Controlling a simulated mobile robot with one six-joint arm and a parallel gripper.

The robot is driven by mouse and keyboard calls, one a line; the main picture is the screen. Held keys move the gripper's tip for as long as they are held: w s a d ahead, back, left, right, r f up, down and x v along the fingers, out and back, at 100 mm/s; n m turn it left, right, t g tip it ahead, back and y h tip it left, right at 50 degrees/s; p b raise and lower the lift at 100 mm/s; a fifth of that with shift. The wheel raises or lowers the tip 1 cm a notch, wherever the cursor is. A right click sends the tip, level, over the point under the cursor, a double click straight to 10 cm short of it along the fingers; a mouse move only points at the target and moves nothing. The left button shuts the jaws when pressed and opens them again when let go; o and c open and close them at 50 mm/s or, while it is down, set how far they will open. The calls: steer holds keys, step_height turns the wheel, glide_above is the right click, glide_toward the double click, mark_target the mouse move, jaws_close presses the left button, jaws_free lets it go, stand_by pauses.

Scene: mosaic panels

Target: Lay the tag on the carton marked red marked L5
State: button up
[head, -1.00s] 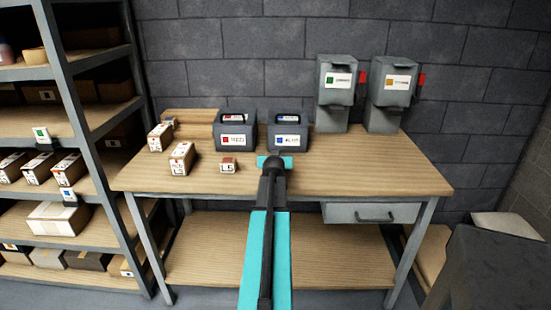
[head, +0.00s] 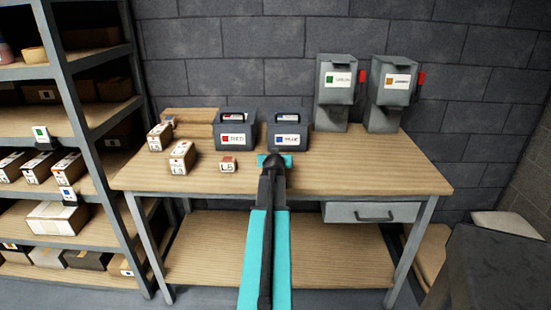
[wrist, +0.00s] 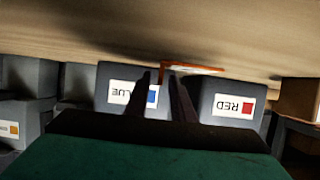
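Three cartons stand on the workbench at the left in the head view.
The red bin (head: 233,139) and blue bin (head: 289,139) stand behind. Two grey post boxes (head: 336,110) are at the back right. A loaded shelf (head: 105,115) borders the bench's left. The bench's right front is clear.

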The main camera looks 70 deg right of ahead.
steer(key=shift+b+v, duration=0.7)
steer(key=shift+v, duration=5.35)
